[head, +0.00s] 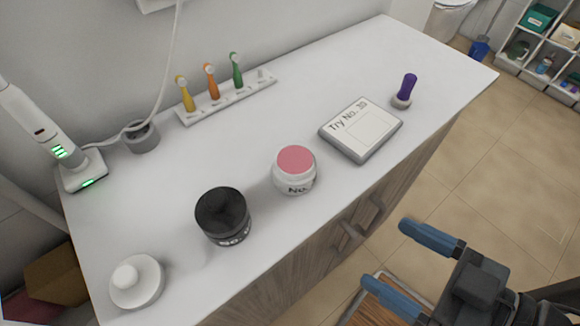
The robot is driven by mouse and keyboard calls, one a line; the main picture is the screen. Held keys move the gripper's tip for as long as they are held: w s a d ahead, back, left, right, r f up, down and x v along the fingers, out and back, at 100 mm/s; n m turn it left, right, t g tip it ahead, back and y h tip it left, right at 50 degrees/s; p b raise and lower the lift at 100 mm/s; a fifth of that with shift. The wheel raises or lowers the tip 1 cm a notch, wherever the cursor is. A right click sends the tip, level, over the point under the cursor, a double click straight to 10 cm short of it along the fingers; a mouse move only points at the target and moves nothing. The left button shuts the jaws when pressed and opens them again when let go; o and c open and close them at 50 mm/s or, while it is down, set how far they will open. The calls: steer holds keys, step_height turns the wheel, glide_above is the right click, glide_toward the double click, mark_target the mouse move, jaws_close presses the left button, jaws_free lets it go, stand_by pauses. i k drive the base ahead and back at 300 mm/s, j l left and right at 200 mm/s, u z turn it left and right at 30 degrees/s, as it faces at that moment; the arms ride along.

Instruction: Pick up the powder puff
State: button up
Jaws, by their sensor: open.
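A round white disc with a small white knob on top (136,282) lies at the near left corner of the white counter; it looks like the powder puff, though it could be a lid. My gripper (385,254) is at the lower right, beyond the counter's front edge. Its two blue fingers are spread apart with nothing between them. It is far to the right of the white disc and touches nothing on the counter.
A black-lidded jar (223,215) and a white jar with a pink top (295,170) stand near the front edge. The counter's middle is clear.

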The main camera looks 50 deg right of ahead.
mark_target(401, 100)
steer(key=z, duration=1.8)
steer(key=k+j+z, duration=0.55)
steer(key=k+z, duration=0.2)
steer(key=k, duration=0.25)
